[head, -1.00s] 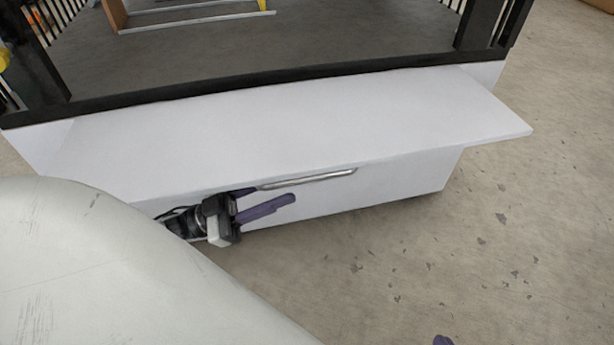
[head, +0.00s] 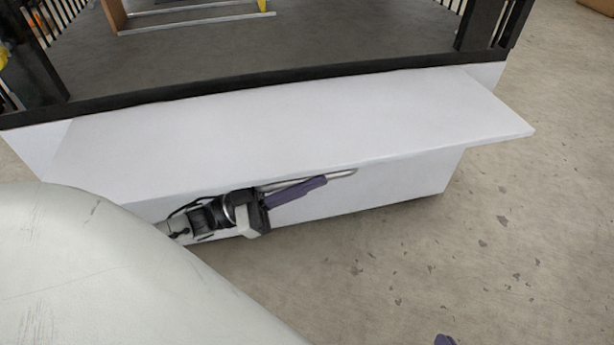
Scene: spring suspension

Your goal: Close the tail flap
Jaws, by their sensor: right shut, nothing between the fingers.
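The tail flap (head: 300,128) is a wide white panel that juts out toward me from the black rear edge of the vehicle bed, roughly level. Only a purple tip of my right gripper (head: 445,340) shows at the bottom edge, shut and away from the flap.
The white lower body (head: 400,180) of the vehicle is below the flap. The dark bed (head: 300,40) lies behind it, with black posts (head: 485,30) at its sides. My large white arm link covers the lower left. The concrete floor (head: 520,240) at right is clear.

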